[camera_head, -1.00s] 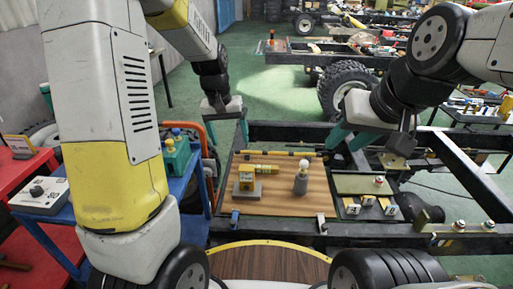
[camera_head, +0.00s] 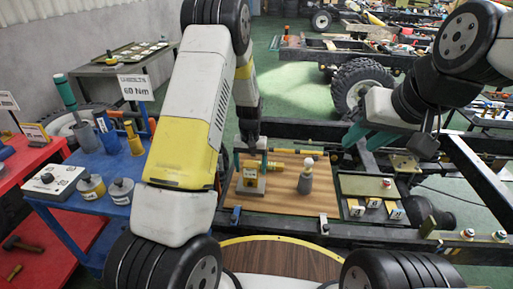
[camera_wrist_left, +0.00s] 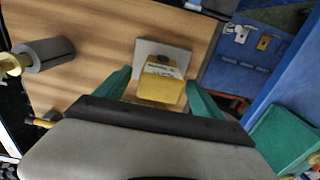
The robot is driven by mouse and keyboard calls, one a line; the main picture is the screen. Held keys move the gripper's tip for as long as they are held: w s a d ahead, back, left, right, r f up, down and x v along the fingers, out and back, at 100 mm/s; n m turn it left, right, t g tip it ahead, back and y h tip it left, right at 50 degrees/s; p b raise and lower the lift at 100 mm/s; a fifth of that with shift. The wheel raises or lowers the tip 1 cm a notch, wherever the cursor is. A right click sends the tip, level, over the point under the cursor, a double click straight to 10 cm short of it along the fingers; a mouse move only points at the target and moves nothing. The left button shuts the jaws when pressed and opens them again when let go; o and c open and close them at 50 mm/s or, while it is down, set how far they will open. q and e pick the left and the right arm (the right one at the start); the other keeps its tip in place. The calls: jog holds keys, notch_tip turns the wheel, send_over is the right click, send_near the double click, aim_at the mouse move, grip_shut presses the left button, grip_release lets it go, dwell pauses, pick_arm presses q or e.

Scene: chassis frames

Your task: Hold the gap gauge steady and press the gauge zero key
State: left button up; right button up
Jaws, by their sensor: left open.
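The gap gauge, a yellow block on a grey base (camera_head: 250,184), stands on the wooden board (camera_head: 283,203). My left gripper (camera_head: 251,165) is open above it, with one teal finger on each side of the yellow body. In the left wrist view the yellow gauge (camera_wrist_left: 162,88) sits between the spread fingertips (camera_wrist_left: 158,80), with a pale label and dark patch on top. I cannot tell whether the fingers touch it. The zero key is too small to make out. My right gripper (camera_head: 366,136) is open and empty, up beyond the board's right side.
A yellow bar (camera_head: 291,153) lies at the board's back. A blue table (camera_head: 108,165) with tools stands left.

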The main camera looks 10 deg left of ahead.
pick_arm(q)
jog(key=shift+f, duration=1.05)
jog(key=c, duration=1.6)
pick_arm(e)
grip_shut()
dwell(0.7)
